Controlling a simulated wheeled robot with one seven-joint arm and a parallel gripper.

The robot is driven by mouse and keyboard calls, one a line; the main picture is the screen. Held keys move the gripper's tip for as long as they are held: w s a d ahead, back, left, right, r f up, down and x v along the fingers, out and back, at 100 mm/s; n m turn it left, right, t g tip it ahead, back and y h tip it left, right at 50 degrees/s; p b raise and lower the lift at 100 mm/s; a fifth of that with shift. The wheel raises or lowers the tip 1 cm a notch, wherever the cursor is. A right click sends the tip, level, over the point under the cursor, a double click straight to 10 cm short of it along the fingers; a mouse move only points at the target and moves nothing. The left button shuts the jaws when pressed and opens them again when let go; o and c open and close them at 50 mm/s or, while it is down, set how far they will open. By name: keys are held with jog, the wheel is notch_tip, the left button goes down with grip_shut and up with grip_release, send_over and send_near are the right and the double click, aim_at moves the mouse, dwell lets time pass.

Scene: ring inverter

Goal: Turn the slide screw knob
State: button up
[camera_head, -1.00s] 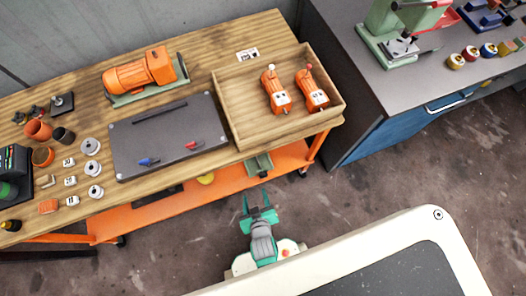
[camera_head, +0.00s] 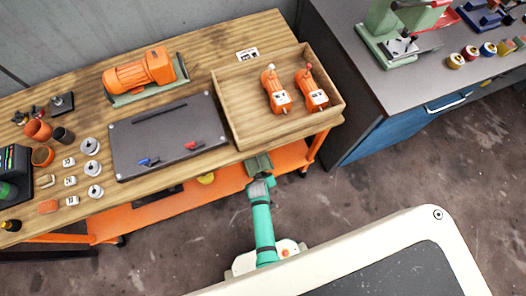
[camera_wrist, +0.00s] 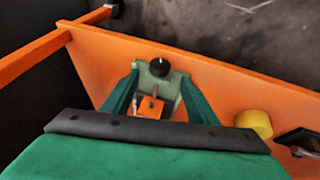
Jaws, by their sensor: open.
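In the wrist view, a round black knob (camera_wrist: 160,67) with a small pale mark sits on a pale green device (camera_wrist: 168,88) on the orange lower shelf. My gripper (camera_wrist: 159,80) is open; its two green fingers stand on either side of the device and knob in the picture. I cannot tell whether they touch it. A small orange piece (camera_wrist: 150,107) with a thin pin shows between the fingers. In the head view, the device (camera_head: 259,163) shows at the table's front edge, and my arm's end (camera_head: 261,186) is just in front of it.
The orange shelf (camera_head: 150,208) runs under the wooden table (camera_head: 205,60), with an orange frame bar (camera_wrist: 40,55) at left in the wrist view. A yellow cylinder (camera_wrist: 254,123) is right of my gripper. A wooden tray (camera_head: 236,110) overhangs nearby. The floor in front is clear.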

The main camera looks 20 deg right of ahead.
aim_at(263, 174)
jog(key=shift+x, duration=3.45)
jog(key=c, duration=1.1)
